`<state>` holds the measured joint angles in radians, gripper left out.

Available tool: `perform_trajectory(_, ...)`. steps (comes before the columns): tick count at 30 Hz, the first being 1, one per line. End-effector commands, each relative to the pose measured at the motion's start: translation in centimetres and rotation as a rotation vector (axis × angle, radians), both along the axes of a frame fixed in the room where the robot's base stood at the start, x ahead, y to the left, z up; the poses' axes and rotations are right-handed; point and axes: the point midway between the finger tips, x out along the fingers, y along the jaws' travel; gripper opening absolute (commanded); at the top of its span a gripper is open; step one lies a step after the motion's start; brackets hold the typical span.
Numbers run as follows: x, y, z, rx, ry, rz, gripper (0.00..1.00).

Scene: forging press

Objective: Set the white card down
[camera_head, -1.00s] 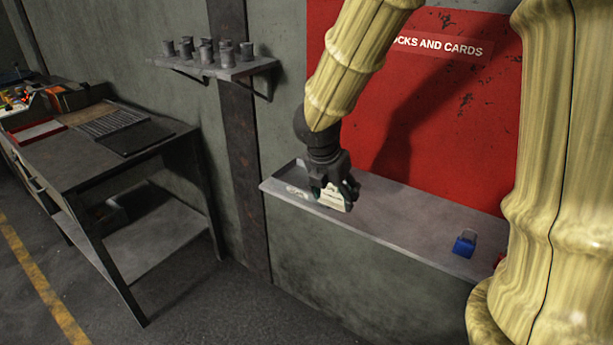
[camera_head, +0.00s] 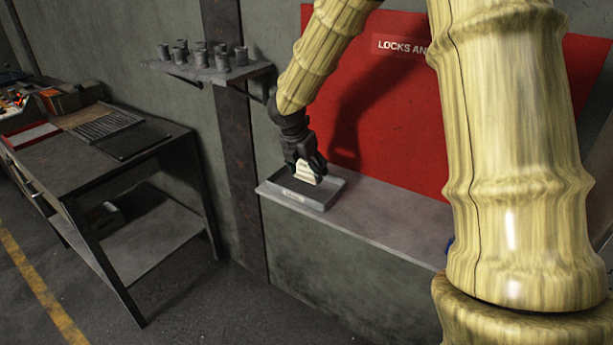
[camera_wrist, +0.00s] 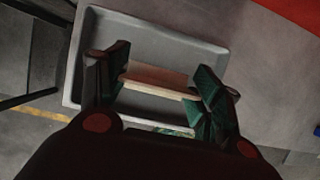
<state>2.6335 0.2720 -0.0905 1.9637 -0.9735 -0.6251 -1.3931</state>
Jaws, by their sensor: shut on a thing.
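The white card (camera_head: 308,173) is held in my gripper (camera_head: 310,168), above the grey tray on the ledge. In the wrist view the card (camera_wrist: 160,88) shows nearly edge-on between the two green-padded fingers of my gripper (camera_wrist: 160,90), with the shallow grey tray (camera_wrist: 180,35) below it. The tray (camera_head: 322,205) has a low rim and a small light label on its front. I cannot tell whether the card touches the tray floor. Most of the card's face is hidden by the fingers.
The tray stands at the left end of a grey ledge (camera_head: 390,222) under a red board (camera_head: 390,120). A bit of a blue thing (camera_head: 449,246) shows behind my arm. A shelf with several grey cylinders (camera_head: 222,60) is up left; a workbench (camera_head: 80,165) stands left.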

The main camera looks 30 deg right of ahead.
Motion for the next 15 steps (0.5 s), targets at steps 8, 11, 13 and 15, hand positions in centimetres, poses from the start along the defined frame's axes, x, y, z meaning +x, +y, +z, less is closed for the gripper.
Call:
perform_trajectory(8,0.7,-0.2,-2.2,0.0,0.003,0.001,0.49)
perform_trajectory(11,0.7,-0.1,-3.2,0.0,0.001,0.002,0.49)
perform_trajectory(13,0.7,-0.1,-3.5,0.0,-0.001,0.001,0.49)
perform_trajectory(15,0.8,-0.1,-3.6,0.0,-0.002,0.002,0.49)
